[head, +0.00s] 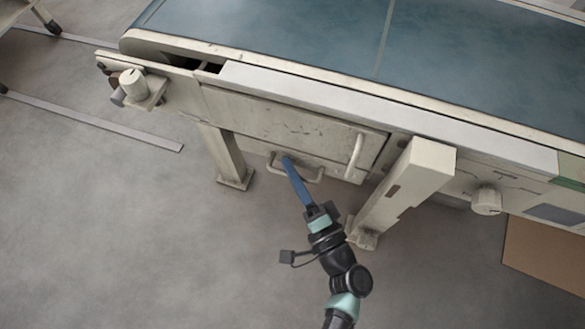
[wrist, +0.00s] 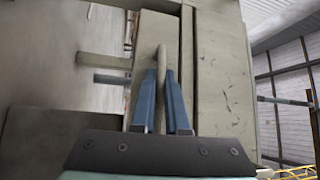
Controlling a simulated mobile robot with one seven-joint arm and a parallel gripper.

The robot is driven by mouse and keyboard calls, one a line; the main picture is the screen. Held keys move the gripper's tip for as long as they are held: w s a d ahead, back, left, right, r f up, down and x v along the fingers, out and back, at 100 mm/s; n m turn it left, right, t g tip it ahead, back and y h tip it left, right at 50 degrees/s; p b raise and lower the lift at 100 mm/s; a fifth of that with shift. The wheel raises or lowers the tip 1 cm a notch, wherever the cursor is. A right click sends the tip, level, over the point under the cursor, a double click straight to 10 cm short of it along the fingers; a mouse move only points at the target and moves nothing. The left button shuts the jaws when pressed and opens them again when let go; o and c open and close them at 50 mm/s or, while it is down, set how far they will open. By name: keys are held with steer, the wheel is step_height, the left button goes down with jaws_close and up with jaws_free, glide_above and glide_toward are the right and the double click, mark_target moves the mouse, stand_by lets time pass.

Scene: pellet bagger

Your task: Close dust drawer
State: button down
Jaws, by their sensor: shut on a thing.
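The dust drawer shows in the wrist view as a narrow beige front (wrist: 149,35) beside a larger scuffed panel. In the head view its bar handle (head: 309,180) shows low under the conveyor, below the panel's bottom edge. My gripper (head: 288,160) reaches up to this handle from below. In the wrist view the blue fingers of my gripper (wrist: 161,78) are shut on the handle (wrist: 161,59), with one finger on each side of the bar. How far the drawer stands out from the frame I cannot tell.
A scuffed door panel (head: 290,122) with an upright handle (head: 355,155) sits above the drawer. Conveyor legs stand left (head: 227,155) and right (head: 405,187). A knob (head: 487,201) is at the right, and a cardboard-coloured sheet (head: 545,255) lies beyond. The floor in front is clear.

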steer(key=shift+w+d, duration=0.1)
steer(key=shift+d, duration=0.05)
steer(key=c, duration=0.9)
jaws_free()
steer(key=shift+f, duration=0.1)
steer(key=p+v, duration=0.1)
steer(key=v, duration=0.3)
steer(key=p+v, duration=0.2)
steer(key=v, duration=0.2)
steer(key=p+v, duration=0.1)
steer(key=v, duration=0.4)
steer(key=shift+r+p, duration=0.3)
steer(key=shift+p, duration=0.05)
steer(key=shift+s, duration=0.2)
